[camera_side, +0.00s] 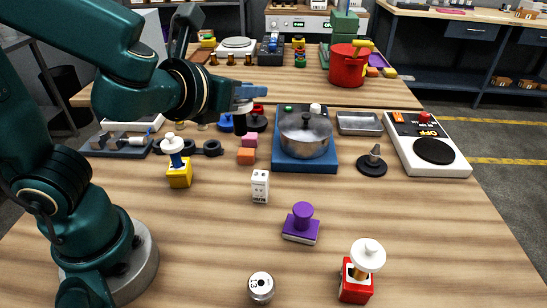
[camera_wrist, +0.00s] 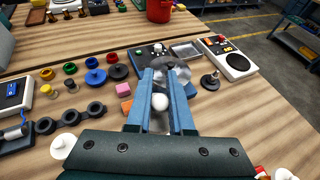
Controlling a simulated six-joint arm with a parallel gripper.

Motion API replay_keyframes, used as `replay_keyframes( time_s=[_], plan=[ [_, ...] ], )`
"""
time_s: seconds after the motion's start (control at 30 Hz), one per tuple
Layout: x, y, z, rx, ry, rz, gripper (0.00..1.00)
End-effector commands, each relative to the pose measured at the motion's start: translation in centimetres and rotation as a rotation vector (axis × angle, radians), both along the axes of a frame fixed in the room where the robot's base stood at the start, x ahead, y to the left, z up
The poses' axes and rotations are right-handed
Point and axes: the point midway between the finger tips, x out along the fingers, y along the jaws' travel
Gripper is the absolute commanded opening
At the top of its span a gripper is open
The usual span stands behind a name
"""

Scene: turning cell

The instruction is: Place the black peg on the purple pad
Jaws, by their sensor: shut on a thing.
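My gripper (camera_side: 243,95) is above the middle-left of the table, its fingers closed. A purple block with a rounded purple knob on top (camera_side: 300,224) stands on the front middle of the table, to the right of and nearer than my gripper. I cannot tell whether this is the purple pad. A small purple flat piece (camera_side: 372,72) lies by the red bucket at the back.
A steel pot (camera_side: 305,137) stands on a blue hotplate right of my gripper. A white numbered block (camera_side: 260,186), pink and orange blocks (camera_side: 247,156) and a yellow block with a white knob (camera_side: 179,174) are nearby. A red knobbed block (camera_side: 357,280) stands in front. The right front is clear.

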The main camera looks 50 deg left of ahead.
Motion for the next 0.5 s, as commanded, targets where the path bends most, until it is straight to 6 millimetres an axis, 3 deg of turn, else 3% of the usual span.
replay_keyframes(
  time_s=[0.17, 0.5],
  plan=[
    [-0.3, -2.2, -0.3, 0.005, 0.003, -0.027, 0.00],
    [-1.4, -0.3, -2.4, 0.007, 0.003, 0.299, 0.00]
  ],
)
